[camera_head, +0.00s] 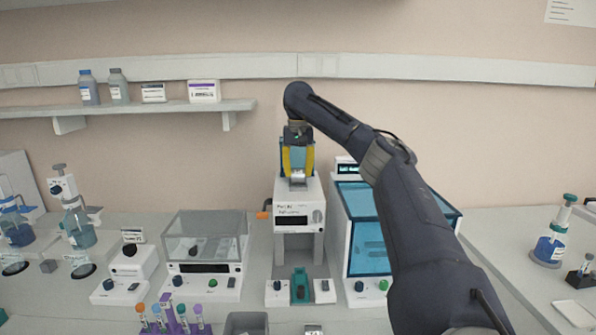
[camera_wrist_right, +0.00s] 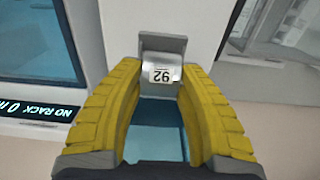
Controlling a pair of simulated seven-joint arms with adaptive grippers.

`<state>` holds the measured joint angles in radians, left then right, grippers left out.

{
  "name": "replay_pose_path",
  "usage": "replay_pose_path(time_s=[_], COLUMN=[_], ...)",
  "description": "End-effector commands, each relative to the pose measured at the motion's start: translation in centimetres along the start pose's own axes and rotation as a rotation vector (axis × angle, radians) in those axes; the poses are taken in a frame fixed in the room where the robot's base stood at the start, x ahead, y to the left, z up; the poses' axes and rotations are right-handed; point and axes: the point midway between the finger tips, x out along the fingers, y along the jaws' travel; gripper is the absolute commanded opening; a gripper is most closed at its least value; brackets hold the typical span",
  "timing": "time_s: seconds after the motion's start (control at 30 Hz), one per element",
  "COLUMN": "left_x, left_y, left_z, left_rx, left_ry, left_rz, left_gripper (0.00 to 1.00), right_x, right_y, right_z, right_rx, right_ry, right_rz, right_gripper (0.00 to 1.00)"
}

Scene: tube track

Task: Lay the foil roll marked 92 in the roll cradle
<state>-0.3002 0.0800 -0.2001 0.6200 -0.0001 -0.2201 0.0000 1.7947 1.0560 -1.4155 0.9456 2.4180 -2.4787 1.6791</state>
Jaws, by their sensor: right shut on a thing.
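The foil roll marked 92 is a short silver cylinder with a white label; it shows in the right wrist view (camera_wrist_right: 161,70) and as a small silver shape in the head view (camera_head: 298,178). My right gripper (camera_head: 298,170) points down over the white sealing machine (camera_head: 299,200). Its yellow fingers are shut on the roll, one on each side. A grey bracket (camera_wrist_right: 162,42), which looks like part of the roll cradle, is right by the roll at the machine's top. I cannot tell whether the roll touches the cradle. My left gripper is out of view.
A blue-windowed cabinet (camera_head: 368,240) stands close on the machine's right. A clear-lidded box (camera_head: 205,238) stands on its left, with a tube rack (camera_head: 178,322) in front. A shelf (camera_head: 160,106) with bottles runs along the wall at upper left.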

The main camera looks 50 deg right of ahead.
Motion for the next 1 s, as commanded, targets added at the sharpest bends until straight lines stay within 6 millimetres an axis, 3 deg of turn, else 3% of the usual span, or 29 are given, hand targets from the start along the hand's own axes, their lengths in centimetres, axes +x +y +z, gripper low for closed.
replay_pose_path(time_s=[0.13,0.17,0.37,1.0], left_x=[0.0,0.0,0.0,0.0], left_y=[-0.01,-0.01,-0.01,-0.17], left_z=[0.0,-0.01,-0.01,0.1], left_rx=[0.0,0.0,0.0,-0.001], left_ry=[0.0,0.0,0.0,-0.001], left_rz=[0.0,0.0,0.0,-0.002], left_gripper=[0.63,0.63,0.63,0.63], right_x=[0.0,0.0,0.0,-0.39], right_y=[0.0,0.0,-0.01,-0.05], right_z=[0.0,0.0,0.01,0.01], right_rx=[0.0,0.0,0.0,-0.001], right_ry=[0.0,0.0,0.0,0.0], right_rz=[0.0,0.0,0.0,0.0], right_gripper=[0.06,0.39,0.61,0.61])
